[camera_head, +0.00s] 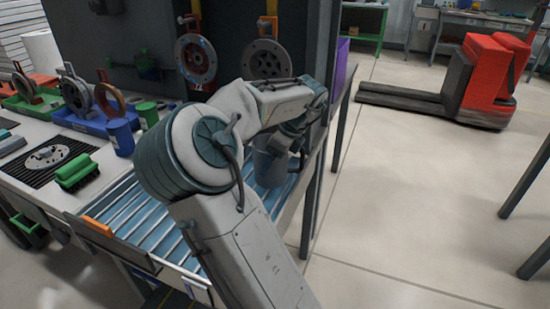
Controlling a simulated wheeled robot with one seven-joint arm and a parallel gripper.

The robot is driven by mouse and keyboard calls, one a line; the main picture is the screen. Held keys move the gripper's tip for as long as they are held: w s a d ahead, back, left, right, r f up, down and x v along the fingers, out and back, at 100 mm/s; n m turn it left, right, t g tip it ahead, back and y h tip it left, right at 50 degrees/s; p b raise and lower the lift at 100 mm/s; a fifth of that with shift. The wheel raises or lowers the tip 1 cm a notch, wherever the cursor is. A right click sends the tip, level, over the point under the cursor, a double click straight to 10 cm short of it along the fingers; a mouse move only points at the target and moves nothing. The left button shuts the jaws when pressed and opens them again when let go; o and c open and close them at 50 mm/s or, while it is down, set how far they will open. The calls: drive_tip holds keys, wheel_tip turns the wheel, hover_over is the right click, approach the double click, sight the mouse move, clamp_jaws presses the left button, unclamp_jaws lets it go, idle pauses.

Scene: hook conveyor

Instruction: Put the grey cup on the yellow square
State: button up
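A grey-blue cup-like shape (270,166) shows under the end of my arm, at the right end of the roller conveyor, and I take it to be the grey cup. My gripper (292,158) is right beside it, dark and mostly hidden by my own wrist. I cannot tell whether the fingers are open or closed on the cup, or whether the cup rests on the rollers. I make out no yellow square; part of the conveyor is hidden behind my arm.
The blue roller conveyor (150,222) runs under my arm, with an orange block (98,227) at its left edge. On the left bench are a blue cup (120,137), a green brush (76,173) and bins of metal parts. A red pallet truck (484,80) stands on open floor.

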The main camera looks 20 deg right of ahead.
drive_tip(key=shift+f+b, duration=0.25)
drive_tip(key=shift+b, duration=0.05)
drive_tip(key=o, duration=1.1)
drive_tip(key=shift+r, duration=0.1)
drive_tip(key=shift+r, duration=0.1)
